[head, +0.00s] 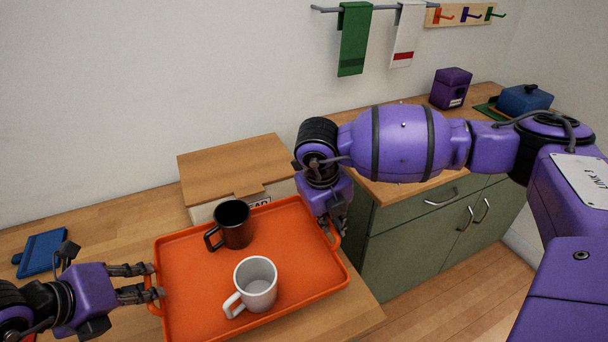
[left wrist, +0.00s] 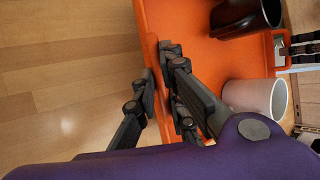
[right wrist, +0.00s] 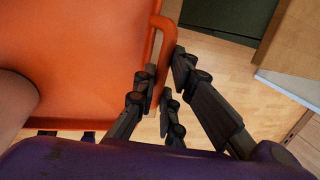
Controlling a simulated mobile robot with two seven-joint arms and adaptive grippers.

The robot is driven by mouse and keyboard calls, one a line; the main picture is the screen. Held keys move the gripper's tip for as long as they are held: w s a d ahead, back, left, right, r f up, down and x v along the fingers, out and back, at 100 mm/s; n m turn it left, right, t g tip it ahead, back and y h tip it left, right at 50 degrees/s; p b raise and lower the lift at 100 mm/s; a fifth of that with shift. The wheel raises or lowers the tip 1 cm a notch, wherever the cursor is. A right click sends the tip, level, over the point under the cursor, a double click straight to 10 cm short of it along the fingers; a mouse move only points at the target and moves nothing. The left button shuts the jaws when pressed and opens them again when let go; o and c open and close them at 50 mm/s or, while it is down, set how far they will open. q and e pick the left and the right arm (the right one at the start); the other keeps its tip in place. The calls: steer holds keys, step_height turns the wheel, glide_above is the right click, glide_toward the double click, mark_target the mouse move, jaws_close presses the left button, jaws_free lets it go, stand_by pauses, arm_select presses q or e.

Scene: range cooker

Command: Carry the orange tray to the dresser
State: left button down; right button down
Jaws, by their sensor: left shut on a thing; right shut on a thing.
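The orange tray (head: 190,265) is level, with a black mug (head: 234,226) and a white mug (head: 256,283) standing upright on it. My left gripper (head: 152,283) is shut on the tray's left handle; the left wrist view shows its fingers around the orange handle bar (left wrist: 152,62). My right gripper (head: 338,236) is at the opposite handle, and the right wrist view shows its fingers closed on that bar (right wrist: 163,60). Whether the tray touches the wooden surface below it, I cannot tell. A green cabinet (head: 400,250) with a wooden top, perhaps the dresser, stands at right.
A wooden-lidded bread box (head: 230,165) sits just behind the tray. A blue item (head: 42,252) lies at left on the wooden worktop (head: 100,225). A purple canister (head: 451,88) and a blue pot (head: 525,99) stand at the cabinet top's far end; its nearer part is largely hidden by my right arm.

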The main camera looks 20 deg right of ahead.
arm_select(q)
steer(key=shift+r, duration=0.15)
arm_select(e)
steer(key=shift+r, duration=0.15)
